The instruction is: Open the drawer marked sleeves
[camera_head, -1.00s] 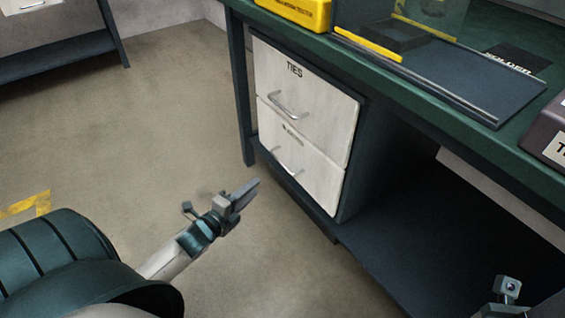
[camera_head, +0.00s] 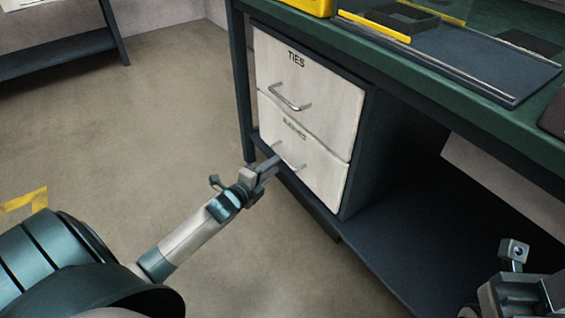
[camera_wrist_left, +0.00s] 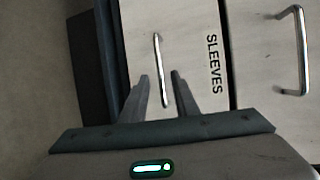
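The sleeves drawer (camera_head: 313,165) is the lower white drawer under the green bench, and its front looks flush with the cabinet. Its metal bar handle (camera_wrist_left: 161,70) shows in the left wrist view beside the word SLEEVES. My left gripper (camera_wrist_left: 161,80) is open, with one finger on each side of the handle's near end in that view. I cannot tell whether the fingers touch it. In the head view the left gripper (camera_head: 272,165) is at the handle's left end and partly covers it.
The ties drawer (camera_head: 305,85) with its own handle (camera_head: 290,98) is directly above and shut. The green bench top (camera_head: 440,95) overhangs the drawers. A dark lower shelf (camera_head: 420,235) extends to the right of the cabinet. The floor (camera_head: 150,110) to the left is clear.

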